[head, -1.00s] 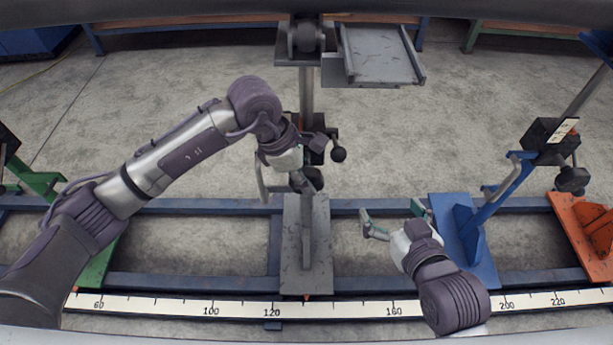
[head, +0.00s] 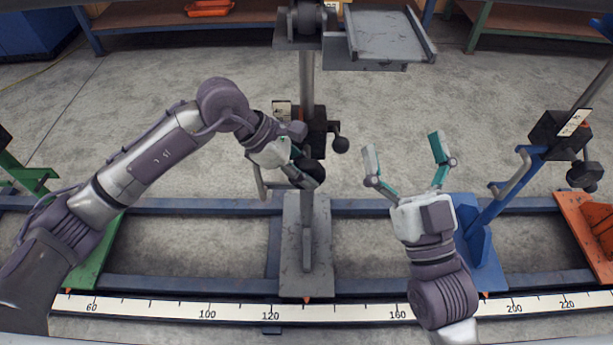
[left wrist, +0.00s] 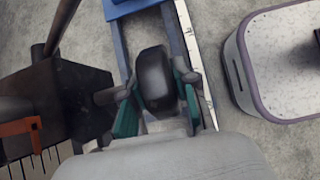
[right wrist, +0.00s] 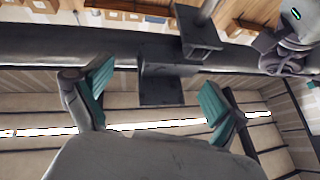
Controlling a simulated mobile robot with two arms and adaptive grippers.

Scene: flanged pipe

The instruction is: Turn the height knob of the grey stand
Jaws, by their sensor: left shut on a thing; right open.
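The grey stand (head: 304,280) stands on the blue rails in the middle of the head view, with its post rising to a grey top. A black clamp block (head: 318,130) sits on its post. The dark round height knob (head: 312,173) is on the block's near side; in the left wrist view the knob (left wrist: 155,80) lies between the teal finger pads. My left gripper (head: 297,165) is shut on this knob. My right gripper (head: 408,165) is open and empty, right of the stand and apart from it; it also shows open in the right wrist view (right wrist: 155,105).
A small ball-ended lever (head: 340,144) sticks out right of the block. A blue stand (head: 482,250) with a slanted post is close to my right arm. An orange stand (head: 590,230) is further right. A scale strip (head: 340,312) runs along the front.

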